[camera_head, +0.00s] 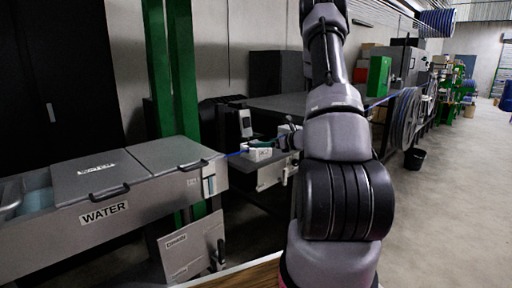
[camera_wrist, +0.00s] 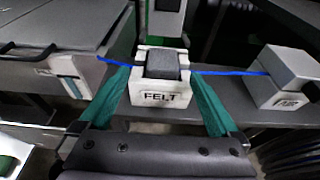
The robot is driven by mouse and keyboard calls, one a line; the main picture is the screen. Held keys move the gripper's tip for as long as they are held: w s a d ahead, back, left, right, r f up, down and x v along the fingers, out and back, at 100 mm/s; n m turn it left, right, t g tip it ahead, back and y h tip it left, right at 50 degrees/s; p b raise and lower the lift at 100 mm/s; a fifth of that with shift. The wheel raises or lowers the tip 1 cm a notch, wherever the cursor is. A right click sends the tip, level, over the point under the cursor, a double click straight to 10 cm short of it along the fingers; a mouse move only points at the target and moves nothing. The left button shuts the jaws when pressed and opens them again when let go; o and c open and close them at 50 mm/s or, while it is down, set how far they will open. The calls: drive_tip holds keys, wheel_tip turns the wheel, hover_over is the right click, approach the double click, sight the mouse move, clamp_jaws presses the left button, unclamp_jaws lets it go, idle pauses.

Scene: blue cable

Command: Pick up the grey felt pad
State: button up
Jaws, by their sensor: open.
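The grey felt pad (camera_wrist: 163,65) sits in the top of a white holder (camera_wrist: 158,92) labelled FELT in the wrist view. A blue cable (camera_wrist: 225,73) runs out of both sides of the holder at the pad. My gripper (camera_wrist: 157,76) is open, with one green finger on each side of the holder, and nothing is held. Whether the fingers touch the holder cannot be told. In the head view the white holder (camera_head: 259,154) is small and my gripper (camera_head: 272,142) is just above it; the pad is not clear there.
A grey WATER trough (camera_head: 103,213) with lids stands at the left. A white-grey labelled block (camera_wrist: 287,77) is on the cable at the right in the wrist view. A grey device (camera_head: 245,123) on a post stands close behind the holder.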

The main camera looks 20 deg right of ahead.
drive_tip(key=x, duration=0.5)
drive_tip(key=shift+w+d, duration=0.15)
drive_tip(key=shift+w, duration=0.1)
drive_tip(key=c, duration=1.4)
